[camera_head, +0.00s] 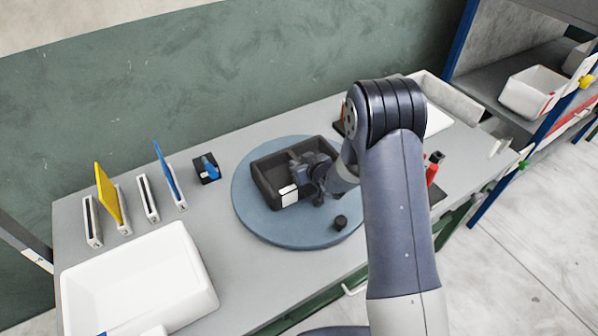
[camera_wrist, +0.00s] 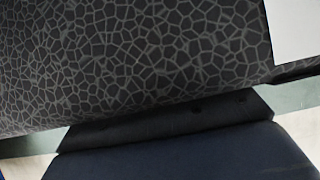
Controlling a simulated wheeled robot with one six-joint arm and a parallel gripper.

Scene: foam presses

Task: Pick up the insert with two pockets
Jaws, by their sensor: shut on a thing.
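The dark grey insert (camera_head: 265,194) lies on a round blue disc (camera_head: 262,228) in the head view. A pocket shows on its left; my gripper hides much of its right part, so I cannot see the second pocket clearly. A white label (camera_head: 289,195) is on its near side. My gripper (camera_head: 309,178) is shut on the insert at its right part, reaching in from the right. In the wrist view the insert's dark, cell-patterned surface (camera_wrist: 130,60) fills most of the picture, with a white patch at the top right.
A small black knob (camera_head: 340,222) is on the disc near the insert. A white bin (camera_head: 140,280) stands front left. Several slotted holders, one with a yellow plate (camera_head: 107,193), and a small black block (camera_head: 206,170) stand left. A red and black item (camera_head: 432,170) is right of my arm.

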